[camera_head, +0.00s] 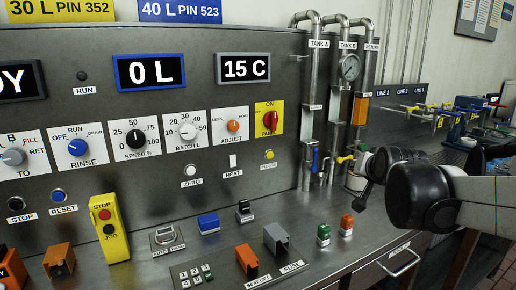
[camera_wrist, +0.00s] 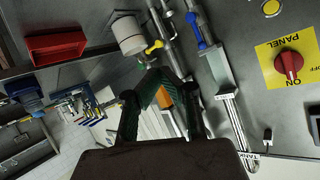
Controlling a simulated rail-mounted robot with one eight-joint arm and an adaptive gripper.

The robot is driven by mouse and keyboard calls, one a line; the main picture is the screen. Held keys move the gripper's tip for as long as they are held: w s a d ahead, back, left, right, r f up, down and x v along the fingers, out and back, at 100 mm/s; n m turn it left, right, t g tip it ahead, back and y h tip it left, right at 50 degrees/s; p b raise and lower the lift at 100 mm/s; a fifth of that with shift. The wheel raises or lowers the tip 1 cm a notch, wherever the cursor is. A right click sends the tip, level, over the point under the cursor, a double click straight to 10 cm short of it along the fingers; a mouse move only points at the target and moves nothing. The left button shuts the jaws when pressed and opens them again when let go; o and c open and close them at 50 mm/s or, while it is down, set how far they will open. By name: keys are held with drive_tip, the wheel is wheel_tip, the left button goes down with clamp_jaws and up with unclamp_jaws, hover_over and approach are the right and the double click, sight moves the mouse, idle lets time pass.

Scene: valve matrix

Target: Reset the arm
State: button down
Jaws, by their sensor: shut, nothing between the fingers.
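My arm (camera_head: 425,193) reaches in from the right in the head view, in front of the pipes. My gripper (camera_head: 368,186) is at its left end, dark and partly hidden by the wrist. In the wrist view my gripper (camera_wrist: 157,80) shows its dark fingers shut, with nothing held. The picture there is turned, with the panel lettering upside down. The gripper is in the air; whether it touches the white cylinder (camera_wrist: 126,35) or the pipes behind cannot be told.
The control panel (camera_head: 200,70) has dials, displays and a red PANEL switch (camera_head: 270,120). Vertical pipes (camera_head: 309,120) with a gauge (camera_head: 350,67) stand near my gripper. On the bench are a yellow STOP/JOG box (camera_head: 109,230), small switches and a drawer handle (camera_head: 400,264). A red bin (camera_wrist: 58,47) shows in the wrist view.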

drive_tip(key=s+a+f+n+g, duration=0.1)
drive_tip(key=s+a+f+g, duration=0.1)
drive_tip(key=s, duration=0.8)
drive_tip(key=s+a+f+n+g+p, duration=0.1)
drive_tip(key=s+f, duration=0.4)
drive_tip(key=s, duration=0.5)
drive_tip(key=s+a+f+n+g+y+p, duration=0.1)
drive_tip(key=s+a+f+n+g, duration=0.1)
drive_tip(key=s, duration=0.8)
drive_tip(key=shift+a+f+g, duration=0.4)
drive_tip(key=shift+a+f, duration=0.35)
drive_tip(key=shift+a, duration=0.45)
